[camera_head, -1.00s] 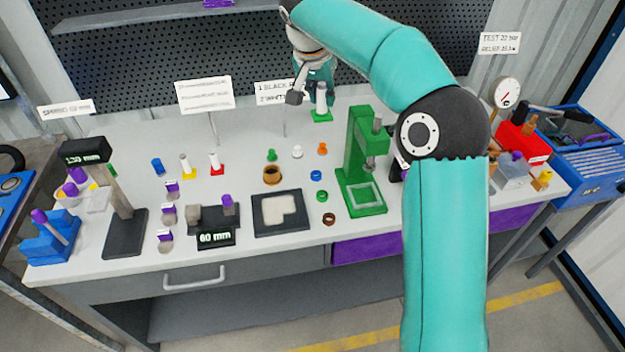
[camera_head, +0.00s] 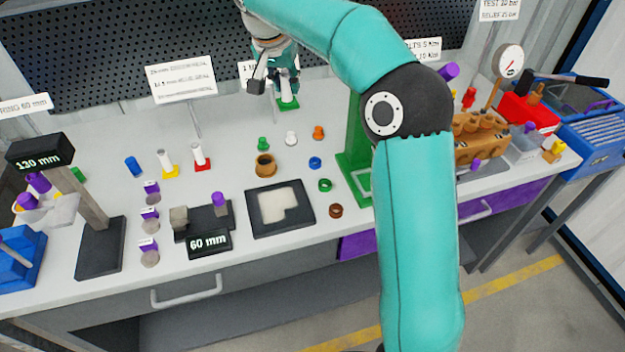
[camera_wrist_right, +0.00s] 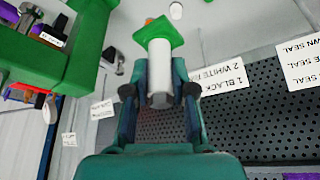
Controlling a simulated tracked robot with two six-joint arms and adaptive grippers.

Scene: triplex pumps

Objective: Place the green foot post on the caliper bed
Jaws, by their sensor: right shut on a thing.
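My right gripper (camera_head: 276,84) is shut on the green foot post (camera_head: 287,104), over the back of the bench. In the right wrist view, the white post (camera_wrist_right: 160,72) sits between the two fingers (camera_wrist_right: 160,90), with its square green foot (camera_wrist_right: 159,36) pointing away from the palm. In the head view the fingers cover much of the post. The caliper bed (camera_head: 197,223) is a dark low base near the front of the bench, with a grey block, a purple-topped piece and a 60 mm display. It is well apart from the post. My left gripper is out of view.
A yellow-footed post (camera_head: 168,165) and a red-footed post (camera_head: 200,157) stand behind the caliper. A dark tray (camera_head: 283,208) lies right of it. The 130 mm stand (camera_head: 97,249) rises at left. A green press (camera_head: 352,165) is partly behind my arm. Sign cards stand at the back.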

